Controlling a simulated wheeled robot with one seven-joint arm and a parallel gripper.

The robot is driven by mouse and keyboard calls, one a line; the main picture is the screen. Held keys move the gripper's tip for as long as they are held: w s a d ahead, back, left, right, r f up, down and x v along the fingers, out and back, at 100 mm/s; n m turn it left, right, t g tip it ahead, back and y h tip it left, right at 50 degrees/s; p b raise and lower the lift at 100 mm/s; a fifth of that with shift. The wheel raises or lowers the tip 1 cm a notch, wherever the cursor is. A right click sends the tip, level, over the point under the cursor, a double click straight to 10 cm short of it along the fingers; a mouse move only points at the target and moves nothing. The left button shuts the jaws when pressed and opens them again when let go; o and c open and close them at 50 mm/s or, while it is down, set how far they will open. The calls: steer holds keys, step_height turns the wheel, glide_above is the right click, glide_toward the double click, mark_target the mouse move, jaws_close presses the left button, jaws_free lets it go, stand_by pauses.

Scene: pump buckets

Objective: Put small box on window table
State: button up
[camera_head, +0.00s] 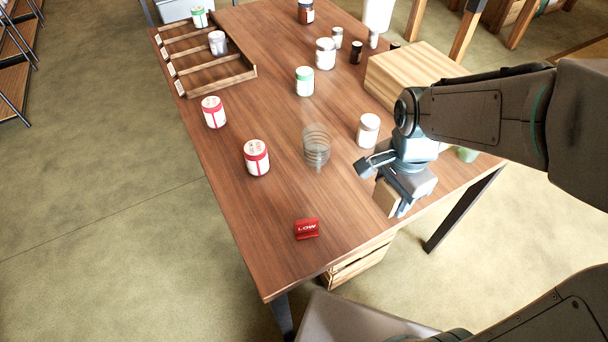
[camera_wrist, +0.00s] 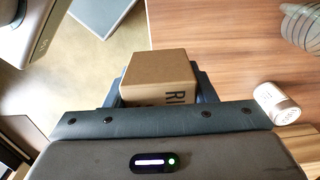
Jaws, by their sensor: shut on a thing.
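My gripper (camera_head: 392,190) is shut on a small tan cardboard box (camera_head: 385,198). It holds the box by the right edge of a brown wooden table (camera_head: 270,210). In the wrist view the small box (camera_wrist: 162,72) sits between the fingers, with dark letters on its near face, partly hidden. The gripper body covers much of the box in the head view. I cannot tell whether the box touches the table. I cannot tell which table is the window table.
A white-lidded jar (camera_head: 368,130) stands near my gripper. A large wooden box (camera_head: 410,72) is at the table's back right. A wooden rack (camera_head: 215,80) is at the back left.

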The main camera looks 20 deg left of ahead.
glide_above(336, 208)
step_height(336, 208, down, 6)
steer(key=shift+f, duration=2.2)
steer(key=shift+f, duration=0.2)
steer(key=o, duration=1)
steer(key=shift+c, duration=0.2)
steer(key=shift+r, duration=0.1)
